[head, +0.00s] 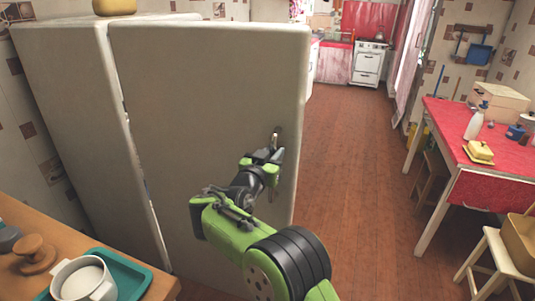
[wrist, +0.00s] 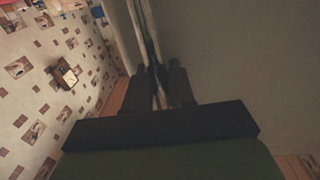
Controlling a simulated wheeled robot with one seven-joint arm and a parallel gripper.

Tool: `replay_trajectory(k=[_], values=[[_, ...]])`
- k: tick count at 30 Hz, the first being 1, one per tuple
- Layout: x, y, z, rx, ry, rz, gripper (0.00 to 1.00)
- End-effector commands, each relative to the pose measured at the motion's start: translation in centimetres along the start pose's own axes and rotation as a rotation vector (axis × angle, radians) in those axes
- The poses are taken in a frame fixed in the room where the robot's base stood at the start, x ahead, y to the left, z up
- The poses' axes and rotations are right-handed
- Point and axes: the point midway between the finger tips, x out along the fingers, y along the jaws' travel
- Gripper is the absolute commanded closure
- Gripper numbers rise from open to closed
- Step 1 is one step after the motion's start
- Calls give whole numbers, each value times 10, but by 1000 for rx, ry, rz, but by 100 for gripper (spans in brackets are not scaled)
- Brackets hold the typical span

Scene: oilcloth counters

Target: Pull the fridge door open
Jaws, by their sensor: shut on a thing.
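The fridge door (head: 205,110) is a large pale panel in the middle of the head view. It stands ajar, with a narrow gap between it and the fridge body (head: 62,90) on its left. The metal door handle (head: 277,134) is near the door's right edge. My gripper (head: 274,152) is at this handle and shut on it. In the wrist view, my gripper's dark fingers (wrist: 161,84) flank the handle, and the door (wrist: 235,60) fills the right side. The exact contact is dark and hard to see.
A wooden counter (head: 165,284) with a teal tray (head: 134,278) and white pot (head: 84,282) is at the lower left. A red-topped table (head: 445,118) and a stool (head: 492,240) stand at the right. The wooden floor (head: 350,200) between is clear.

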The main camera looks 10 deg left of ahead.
Motion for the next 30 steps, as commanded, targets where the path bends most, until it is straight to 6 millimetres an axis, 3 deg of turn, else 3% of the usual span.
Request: replay_trajectory(k=[2,3,6,17,20,30], values=[[-4,-6,-2,8,4,-17,100],[-4,-6,-2,8,4,-17,73],[-3,-5,-2,6,3,-15,60],[1,0,1,2,-2,-5,60],[-7,-1,1,-1,-2,-6,60],[-97,-5,0,-3,-1,-3,60]])
